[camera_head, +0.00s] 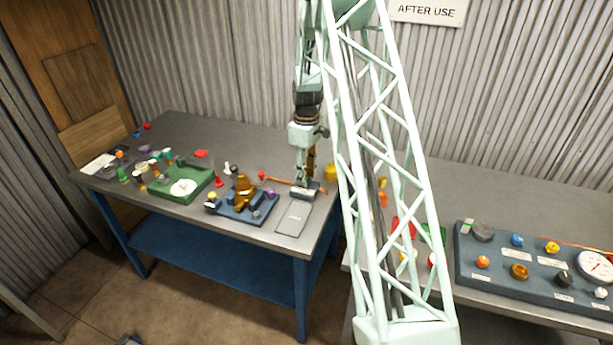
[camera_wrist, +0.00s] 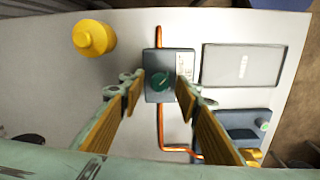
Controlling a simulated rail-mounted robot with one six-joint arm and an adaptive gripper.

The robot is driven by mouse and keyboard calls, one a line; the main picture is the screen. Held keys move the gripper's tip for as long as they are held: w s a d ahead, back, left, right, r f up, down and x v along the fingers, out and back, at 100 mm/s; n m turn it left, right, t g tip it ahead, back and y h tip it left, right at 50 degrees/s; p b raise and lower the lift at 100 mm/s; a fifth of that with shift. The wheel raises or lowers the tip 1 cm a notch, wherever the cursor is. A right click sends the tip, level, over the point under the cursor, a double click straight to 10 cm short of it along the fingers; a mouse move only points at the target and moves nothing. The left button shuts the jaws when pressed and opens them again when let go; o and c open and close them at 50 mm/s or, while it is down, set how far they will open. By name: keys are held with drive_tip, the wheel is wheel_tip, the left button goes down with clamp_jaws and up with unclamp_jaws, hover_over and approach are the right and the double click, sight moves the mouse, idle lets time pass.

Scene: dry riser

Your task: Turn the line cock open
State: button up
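The line cock is a small blue-grey box (camera_wrist: 157,60) with a round dark green knob (camera_wrist: 160,82) on it, set on an orange line (camera_wrist: 160,125) in the wrist view. A pale label sits on the box's right side. In the head view the box (camera_head: 308,191) is near the bench's right end. My gripper (camera_wrist: 159,88) is open above it, one finger to each side of the knob with gaps visible. The fingers look apart from the knob; their height above it is hard to tell. In the head view my gripper (camera_head: 304,178) points down at the box.
A yellow cylinder (camera_wrist: 94,38) stands left of the box, and a flat grey plate (camera_wrist: 241,65) lies to its right. A blue fixture (camera_head: 245,206) and a green tray (camera_head: 165,193) stand further left. A gauge panel (camera_head: 468,270) is on the right bench.

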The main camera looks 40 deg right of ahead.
drive_tip(key=shift+c, duration=0.5)
drive_tip(key=c, duration=0.7)
drive_tip(key=shift+c, duration=0.2)
drive_tip(key=shift+m, duration=0.5)
drive_tip(key=m, duration=0.3)
drive_tip(key=shift+b, duration=0.3)
drive_tip(key=m, duration=0.3)
drive_tip(key=shift+m, duration=0.3)
drive_tip(key=m, duration=0.5)
drive_tip(key=shift+b, duration=0.4)
drive_tip(key=shift+m, duration=2.7)
